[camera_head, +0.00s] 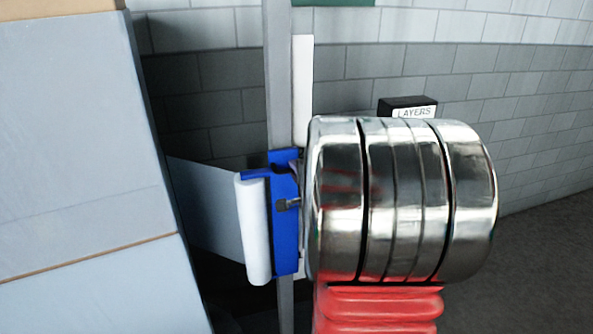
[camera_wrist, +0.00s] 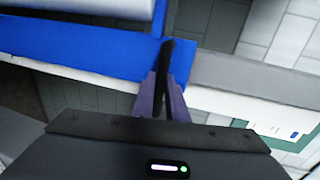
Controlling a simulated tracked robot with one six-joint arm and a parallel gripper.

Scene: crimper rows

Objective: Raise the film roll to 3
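The film roll (camera_head: 257,230) is a white upright cylinder on the left side of a blue carriage (camera_head: 285,235). In the wrist view the roll (camera_wrist: 110,7) lies along the top edge beside the blue carriage (camera_wrist: 85,45). My gripper (camera_wrist: 162,88) has its purple fingers close on both sides of a thin dark handle (camera_wrist: 168,55) at the carriage. In the head view my shiny arm hides the gripper. No scale number is readable.
A white strip (camera_head: 303,80) runs beside the post. A black block labelled LAYERS (camera_head: 407,107) shows behind my arm. A pale film sheet (camera_head: 205,205) stretches left from the roll towards large grey-blue panels (camera_head: 75,150). A grey brick wall (camera_head: 400,60) stands behind.

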